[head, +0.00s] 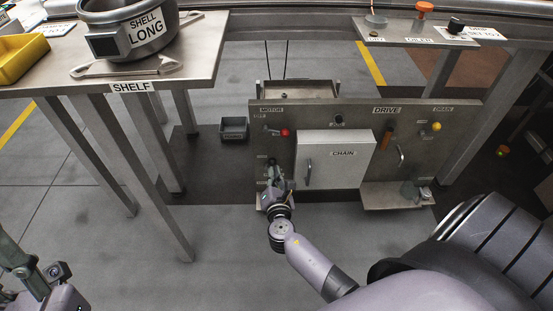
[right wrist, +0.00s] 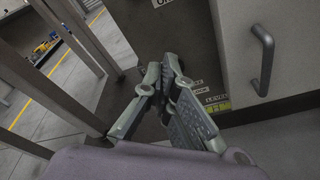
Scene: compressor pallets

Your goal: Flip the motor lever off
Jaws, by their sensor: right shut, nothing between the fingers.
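The motor lever (head: 284,132) has a red ball knob and sits under the MOTOR label on the upright grey panel (head: 360,117). Its arm runs roughly sideways, with the knob at the right end. My right gripper (head: 272,167) is in front of the panel, below the lever and apart from the knob. In the right wrist view its fingers (right wrist: 166,76) are together and hold nothing. The red knob does not show in that view. Part of my left gripper (head: 35,275) shows at the lower left; its fingertips are not clear.
The white CHAIN door (head: 336,158) with its handle is right of my right gripper; the handle shows close in the right wrist view (right wrist: 263,55).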

